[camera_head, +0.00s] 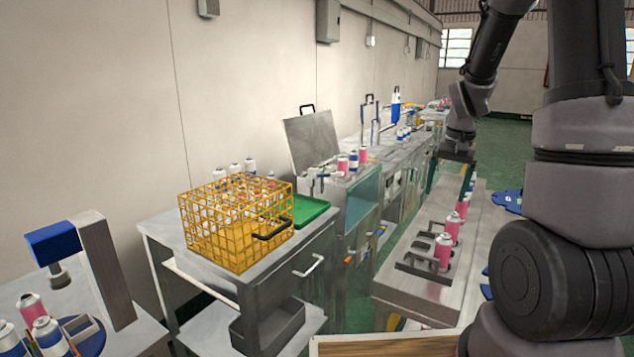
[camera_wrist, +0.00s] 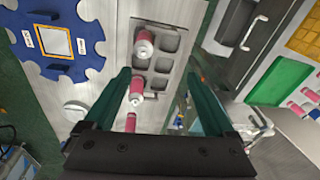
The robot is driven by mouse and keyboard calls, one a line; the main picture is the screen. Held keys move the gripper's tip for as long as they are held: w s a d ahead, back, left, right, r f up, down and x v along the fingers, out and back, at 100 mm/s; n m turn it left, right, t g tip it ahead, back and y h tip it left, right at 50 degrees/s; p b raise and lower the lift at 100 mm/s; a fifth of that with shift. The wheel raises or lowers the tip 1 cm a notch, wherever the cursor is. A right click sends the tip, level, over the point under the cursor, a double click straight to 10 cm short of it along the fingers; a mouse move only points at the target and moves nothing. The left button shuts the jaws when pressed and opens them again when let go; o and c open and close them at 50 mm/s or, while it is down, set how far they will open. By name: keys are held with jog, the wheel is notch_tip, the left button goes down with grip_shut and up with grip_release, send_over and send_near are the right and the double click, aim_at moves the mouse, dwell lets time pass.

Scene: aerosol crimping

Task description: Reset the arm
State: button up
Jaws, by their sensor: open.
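My gripper (camera_head: 458,152) hangs at the end of my arm over the far part of the metal bench (camera_head: 410,308) in the head view. In the wrist view my gripper (camera_wrist: 157,75) is open, its two green fingers wide apart with nothing clamped between them. Pink cans with white tops stand below it. One pink can (camera_wrist: 143,45) is in the slotted rack (camera_wrist: 166,66), and others show in line between the fingers. In the head view a pink can (camera_head: 443,251) stands at the same rack (camera_head: 415,268).
A yellow wire basket (camera_head: 236,221) with cans sits on a metal cart at left, beside a green tray (camera_head: 309,208). A blue-headed press (camera_head: 54,243) stands at front left. Green floor is clear behind.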

jog(key=s+a+r+t, duration=0.3)
jog(key=s+a+r, duration=0.2)
jog(key=s+r, duration=0.4)
jog(key=s+a+r+n+t+y, duration=0.1)
jog(key=s+a+r+t, duration=0.1)
jog(key=s+a+r, duration=0.3)
jog(key=s+r, duration=0.4)
jog(key=r, duration=0.2)
jog(key=shift+s+a+r+t+y, duration=0.2)
jog(key=shift+r+t+y, duration=0.1)
jog(key=shift+r+t, duration=0.1)
